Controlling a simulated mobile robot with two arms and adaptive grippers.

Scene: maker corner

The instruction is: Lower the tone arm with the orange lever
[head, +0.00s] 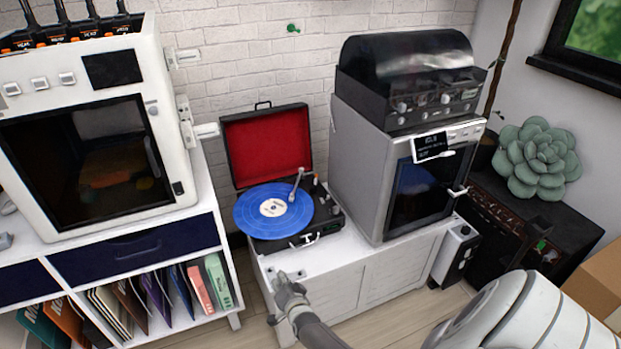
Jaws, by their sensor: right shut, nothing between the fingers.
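A record player (322,223) with its red-lined lid open stands on the white cabinet. A blue record (249,223) with a pale label lies on its platter. The light tone arm (296,186) reaches over the record's right side from its pivot at the back right; I cannot tell whether its tip touches the record. The orange lever is too small to make out. My right gripper (287,281) is shut and empty, in front of and below the player, near the cabinet's front edge in the picture. My left gripper is not in view.
A grey oven-like machine (352,165) with a dark-hooded unit (408,72) on top stands right of the player. A white 3D-printer-like box (165,105) stands left on a shelf unit (118,256) holding records. The cabinet top (296,262) has a narrow bare strip before the player.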

